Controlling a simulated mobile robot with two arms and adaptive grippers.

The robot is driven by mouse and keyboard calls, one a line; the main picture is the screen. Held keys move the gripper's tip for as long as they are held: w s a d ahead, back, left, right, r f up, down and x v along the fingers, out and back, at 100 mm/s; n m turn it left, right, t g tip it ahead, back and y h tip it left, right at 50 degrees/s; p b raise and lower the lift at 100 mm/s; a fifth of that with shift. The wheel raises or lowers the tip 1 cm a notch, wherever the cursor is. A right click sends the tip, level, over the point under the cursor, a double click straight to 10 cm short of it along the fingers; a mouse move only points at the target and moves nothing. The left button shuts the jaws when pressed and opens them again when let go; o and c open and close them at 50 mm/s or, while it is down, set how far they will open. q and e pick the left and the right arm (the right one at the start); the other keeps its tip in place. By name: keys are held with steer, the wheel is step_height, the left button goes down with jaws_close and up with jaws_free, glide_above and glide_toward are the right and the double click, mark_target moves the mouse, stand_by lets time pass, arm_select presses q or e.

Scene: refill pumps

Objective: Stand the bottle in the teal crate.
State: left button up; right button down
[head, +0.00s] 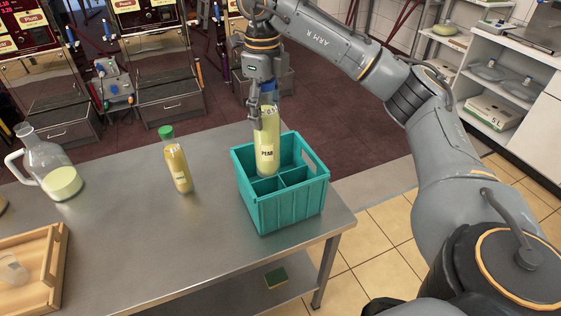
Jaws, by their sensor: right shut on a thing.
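A bottle of pale yellow liquid (267,140), labelled "PEAR" and with a blue cap, is upright over the teal crate (282,210). My right gripper (264,100) is shut on it near the top, coming from above. The bottle's lower part overlaps the crate's back-left compartment; I cannot tell whether its base touches the crate floor. The crate stands near the right end of the metal table, and dividers split it into compartments. The other compartments that I can see look empty. My left gripper is not in view.
A green-capped bottle (177,165) stands on the table (130,240) left of the crate. A glass jug (50,170) is farther left, and a wooden tray (58,262) sits at front left. A sponge (276,278) lies on the lower shelf.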

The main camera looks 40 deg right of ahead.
mark_target(267, 164)
step_height(267, 164, down, 12)
steer(key=shift+p, duration=1.05)
step_height(267, 164, down, 4)
steer(key=shift+a+r+p, duration=0.1)
steer(key=shift+r+p, duration=0.15)
steer(key=shift+p, duration=0.35)
steer(key=shift+w+f, duration=0.1)
steer(key=shift+f, duration=0.35)
steer(key=shift+c, duration=2.1)
jaws_free()
steer(key=shift+f, duration=0.1)
